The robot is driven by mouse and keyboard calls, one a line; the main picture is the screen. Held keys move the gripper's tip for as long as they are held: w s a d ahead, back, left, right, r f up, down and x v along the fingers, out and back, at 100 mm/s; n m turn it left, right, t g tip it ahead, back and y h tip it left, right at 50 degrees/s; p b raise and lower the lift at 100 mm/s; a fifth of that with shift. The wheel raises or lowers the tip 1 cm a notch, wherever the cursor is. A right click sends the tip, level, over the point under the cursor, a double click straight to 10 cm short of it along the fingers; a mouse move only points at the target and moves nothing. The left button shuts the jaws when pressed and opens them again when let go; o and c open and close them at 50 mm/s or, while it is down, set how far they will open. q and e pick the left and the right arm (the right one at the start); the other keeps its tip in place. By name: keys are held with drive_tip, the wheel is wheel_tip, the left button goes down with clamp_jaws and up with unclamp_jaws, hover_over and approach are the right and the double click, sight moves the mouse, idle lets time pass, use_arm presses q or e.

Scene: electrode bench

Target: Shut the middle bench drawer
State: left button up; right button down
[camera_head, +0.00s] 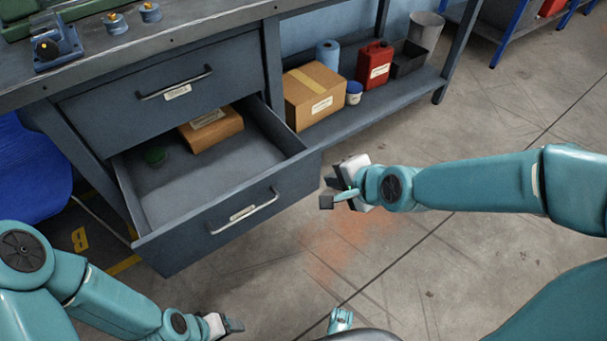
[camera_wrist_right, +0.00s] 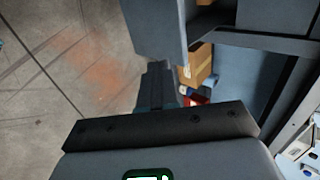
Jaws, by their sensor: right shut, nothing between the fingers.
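The grey drawer (camera_head: 290,185) below the shut top drawer (camera_head: 110,110) stands pulled out well from the bench. Its front has a bar handle (camera_head: 243,212) and a label.
The bench top (camera_head: 200,28) holds a blue device (camera_head: 55,45) and small round parts. The lower shelf (camera_head: 350,120) right of the drawers holds a cardboard box (camera_head: 315,97), a red can (camera_head: 375,65) and bins. A blue object (camera_head: 30,170) stands at left. Floor before the drawer is open.

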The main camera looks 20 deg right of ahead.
drive_tip(key=b, duration=0.2)
approach(295, 167)
wheel_tip(295, 167, down, 4)
drive_tip(key=w, duration=0.3)
drive_tip(key=shift+w+a+f, duration=0.2)
drive_tip(key=shift+w+a, duration=0.3)
drive_tip(key=shift+a, duration=0.1)
use_arm(q)
drive_tip(key=f, duration=0.2)
drive_tip(key=shift+w+a+f, duration=0.1)
drive_tip(key=shift+a+f, duration=0.2)
drive_tip(key=shift+f, duration=0.1)
drive_tip(key=shift+w, duration=0.1)
use_arm(e)
drive_tip(key=shift+w, duration=0.15)
